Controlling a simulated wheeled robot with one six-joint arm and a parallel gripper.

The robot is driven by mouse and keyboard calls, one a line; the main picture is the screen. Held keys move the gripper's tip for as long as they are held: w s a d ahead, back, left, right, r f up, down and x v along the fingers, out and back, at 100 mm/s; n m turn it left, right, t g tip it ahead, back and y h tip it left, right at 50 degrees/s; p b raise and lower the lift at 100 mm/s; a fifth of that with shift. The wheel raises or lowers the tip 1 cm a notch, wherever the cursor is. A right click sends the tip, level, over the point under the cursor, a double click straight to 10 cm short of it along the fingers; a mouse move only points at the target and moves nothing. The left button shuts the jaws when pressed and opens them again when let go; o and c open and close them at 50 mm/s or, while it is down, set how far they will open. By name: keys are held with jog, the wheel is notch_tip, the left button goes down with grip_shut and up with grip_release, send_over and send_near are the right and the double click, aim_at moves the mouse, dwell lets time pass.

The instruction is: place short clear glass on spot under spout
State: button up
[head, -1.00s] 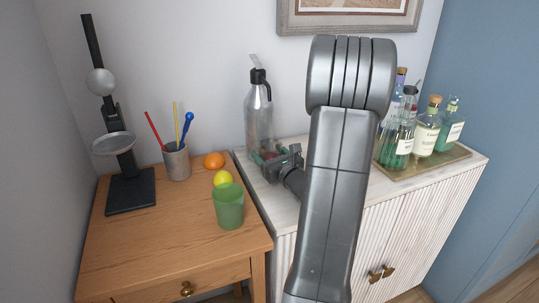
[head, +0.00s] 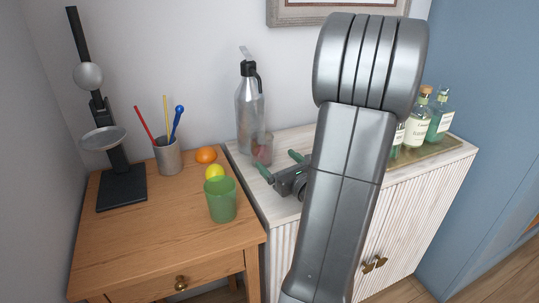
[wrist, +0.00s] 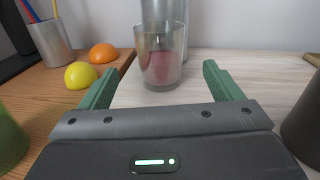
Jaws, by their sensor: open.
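The short clear glass (wrist: 160,70) stands upright on the pale cabinet top, with a reddish patch showing in or through it. In the head view the glass (head: 263,150) is close in front of the silver siphon bottle (head: 249,118), near its base. The siphon's black head and spout are above; I cannot tell whether the glass is exactly under the spout. The spot itself is not clearly visible. My gripper (head: 280,164) is open and empty, its green fingers pointing at the glass. In the wrist view the glass is beyond the fingertips, apart from them.
A green cup (head: 220,200), a yellow fruit (head: 214,173) and an orange (head: 206,155) are on the wooden table at left. A pen cup (head: 167,156) and a black stand (head: 122,188) are behind. Bottles on a tray (head: 445,149) stand at right, partly behind my arm.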

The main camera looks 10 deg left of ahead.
jog(key=shift+v, duration=1.1)
